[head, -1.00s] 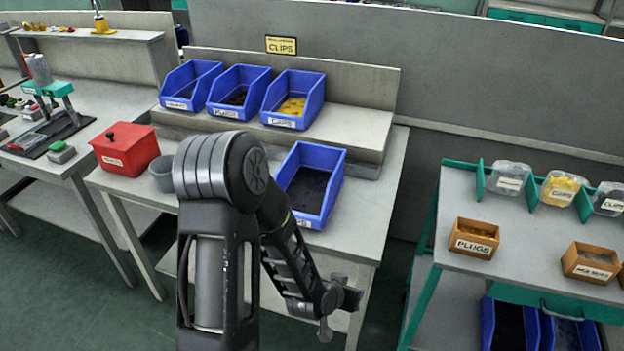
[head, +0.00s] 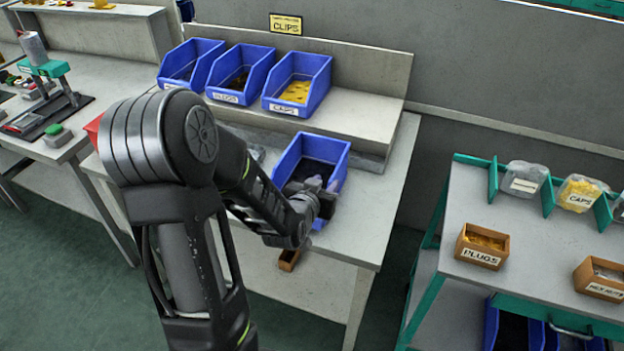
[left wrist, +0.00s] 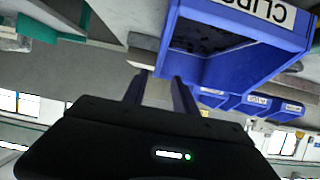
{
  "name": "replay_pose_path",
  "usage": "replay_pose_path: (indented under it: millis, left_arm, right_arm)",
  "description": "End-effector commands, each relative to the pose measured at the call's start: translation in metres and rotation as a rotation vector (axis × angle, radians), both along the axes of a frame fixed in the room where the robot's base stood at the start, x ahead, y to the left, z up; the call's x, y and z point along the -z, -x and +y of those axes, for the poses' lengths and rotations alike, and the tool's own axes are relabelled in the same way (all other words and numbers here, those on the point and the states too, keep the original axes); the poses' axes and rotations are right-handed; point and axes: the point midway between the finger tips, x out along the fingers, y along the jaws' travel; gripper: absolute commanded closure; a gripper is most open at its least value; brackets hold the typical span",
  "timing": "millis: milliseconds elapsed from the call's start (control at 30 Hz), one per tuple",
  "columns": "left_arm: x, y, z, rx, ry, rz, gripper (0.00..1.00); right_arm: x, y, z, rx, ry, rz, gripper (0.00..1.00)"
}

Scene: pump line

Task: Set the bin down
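A blue bin (head: 338,168) with dark contents stands on the grey workbench (head: 383,190), in front of the raised shelf. My left gripper (head: 318,193) is at the bin's front right, covering part of its front wall. In the left wrist view the bin (left wrist: 235,62) appears upside down, with a CLIPS label on its front. There the two fingers of my left gripper (left wrist: 160,82) are apart, with one overlapping the bin's corner; I see nothing clamped between them. Whether a finger touches the bin I cannot tell. My right gripper is in no view.
Several blue bins, including a CAPS bin (head: 298,85), stand on the raised shelf (head: 360,98) under a CLIPS sign (head: 286,23). A red box (head: 93,129) is mostly behind my arm. A green-framed rack (head: 455,215) with wooden boxes stands at the right, past a floor gap.

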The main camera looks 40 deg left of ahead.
Motion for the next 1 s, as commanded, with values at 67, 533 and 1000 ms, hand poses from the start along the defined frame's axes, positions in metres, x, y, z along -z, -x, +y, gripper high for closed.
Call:
replay_pose_path:
  millis: [67,533,1000]
  left_arm:
    - [0.000,0.000,0.000,0.000,0.000,0.000,0.66]
    - [0.008,-0.019,0.006,0.001,0.000,0.002,0.66]
    - [0.011,-0.029,0.008,0.001,0.001,0.002,0.66]
  right_arm:
    - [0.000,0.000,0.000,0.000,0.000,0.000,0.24]
    - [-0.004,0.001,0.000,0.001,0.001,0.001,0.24]
    - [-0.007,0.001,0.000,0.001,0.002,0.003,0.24]
